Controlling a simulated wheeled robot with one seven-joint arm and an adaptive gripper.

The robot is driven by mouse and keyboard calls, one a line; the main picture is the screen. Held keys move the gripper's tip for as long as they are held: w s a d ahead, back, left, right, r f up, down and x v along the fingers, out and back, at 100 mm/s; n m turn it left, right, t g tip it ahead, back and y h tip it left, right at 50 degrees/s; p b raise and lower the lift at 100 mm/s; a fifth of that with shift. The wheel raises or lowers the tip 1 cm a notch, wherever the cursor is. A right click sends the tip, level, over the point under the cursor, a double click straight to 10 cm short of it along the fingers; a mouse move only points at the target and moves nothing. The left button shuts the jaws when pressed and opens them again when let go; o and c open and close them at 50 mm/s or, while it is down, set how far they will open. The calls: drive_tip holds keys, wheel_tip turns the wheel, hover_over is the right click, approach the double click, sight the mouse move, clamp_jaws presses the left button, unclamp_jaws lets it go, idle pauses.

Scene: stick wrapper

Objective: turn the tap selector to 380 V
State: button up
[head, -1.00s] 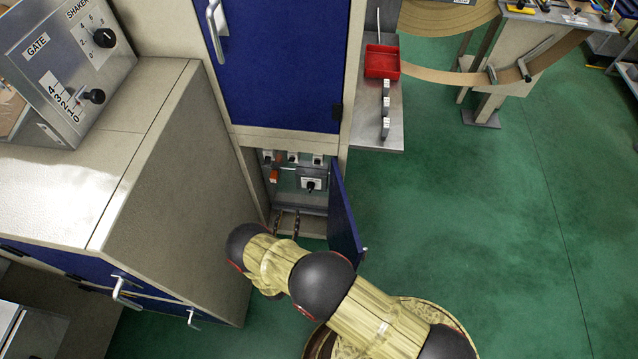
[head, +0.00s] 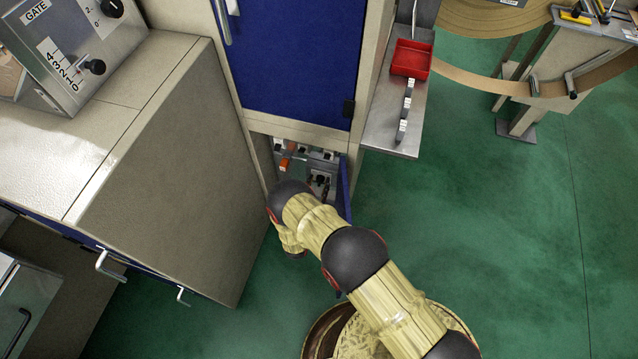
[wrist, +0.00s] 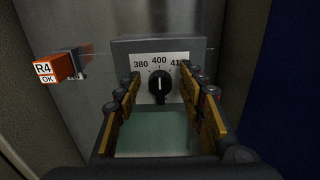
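The tap selector is a black knob (wrist: 159,84) on a grey box with a white scale plate (wrist: 182,58) in the wrist view. The plate reads 380, 400 and a partly hidden third number starting with 41. The knob's white mark points up, toward 400. My gripper (wrist: 163,86) is open, with its two fingers on the left and right of the knob and a gap on each side. In the head view the selector box (head: 320,180) is small inside the open lower compartment, partly hidden by my gripper.
An orange tag marked R4 OK (wrist: 57,67) sticks out left of the selector box. The open blue door (head: 346,187) stands close on the right of the compartment. A steel shelf with a red tray (head: 411,59) is further right.

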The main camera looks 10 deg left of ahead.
drive_tip(key=shift+w, duration=0.35)
drive_tip(key=shift+c, duration=0.3)
clamp_jaws()
